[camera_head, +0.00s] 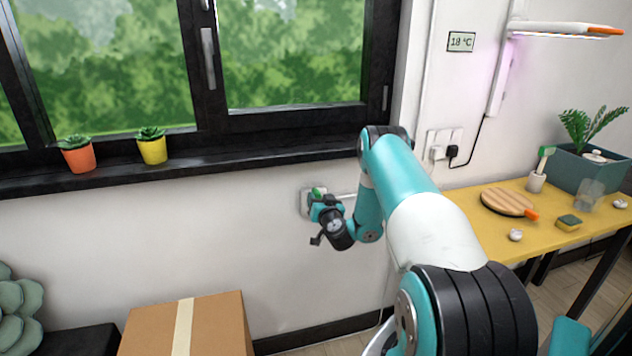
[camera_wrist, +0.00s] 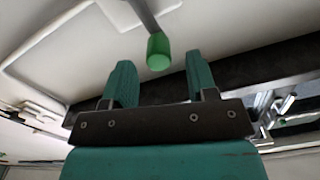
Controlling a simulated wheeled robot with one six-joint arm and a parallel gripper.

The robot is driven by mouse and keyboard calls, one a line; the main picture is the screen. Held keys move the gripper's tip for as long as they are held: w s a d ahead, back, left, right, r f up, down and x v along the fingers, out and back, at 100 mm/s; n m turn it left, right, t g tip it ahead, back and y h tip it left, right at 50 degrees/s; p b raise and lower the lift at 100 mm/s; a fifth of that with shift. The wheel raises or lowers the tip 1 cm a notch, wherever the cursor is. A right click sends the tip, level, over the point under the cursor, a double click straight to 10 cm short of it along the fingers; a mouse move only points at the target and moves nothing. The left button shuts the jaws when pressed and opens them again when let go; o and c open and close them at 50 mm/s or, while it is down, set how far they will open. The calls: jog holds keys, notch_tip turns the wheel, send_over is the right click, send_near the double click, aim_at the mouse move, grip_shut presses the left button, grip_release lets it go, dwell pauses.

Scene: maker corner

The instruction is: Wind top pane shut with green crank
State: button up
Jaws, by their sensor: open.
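The green crank handle (camera_wrist: 158,52) shows in the wrist view as a green knob on a grey arm, just beyond my fingertips and between them sideways. In the head view its green knob (camera_head: 317,192) shows at a light box on the wall below the window sill. My gripper (camera_wrist: 161,74) is open and empty, its two teal fingers apart. In the head view my gripper (camera_head: 322,206) is close to the knob; whether they touch is unclear there. The window (camera_head: 290,118) has dark frames; which pane is the top pane cannot be told, and its upper part is out of view.
A dark sill (camera_head: 240,160) above my gripper carries an orange pot (camera_head: 78,158) and a yellow pot (camera_head: 153,150). A cardboard box (camera_head: 225,325) stands below left. A yellow table (camera_head: 480,215) with several small things is at right. The wall left of my gripper is clear.

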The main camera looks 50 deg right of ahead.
jog(key=shift+p+x, duration=1.4)
jog(key=shift+x, duration=1.15)
jog(key=shift+d, duration=0.1)
grip_shut()
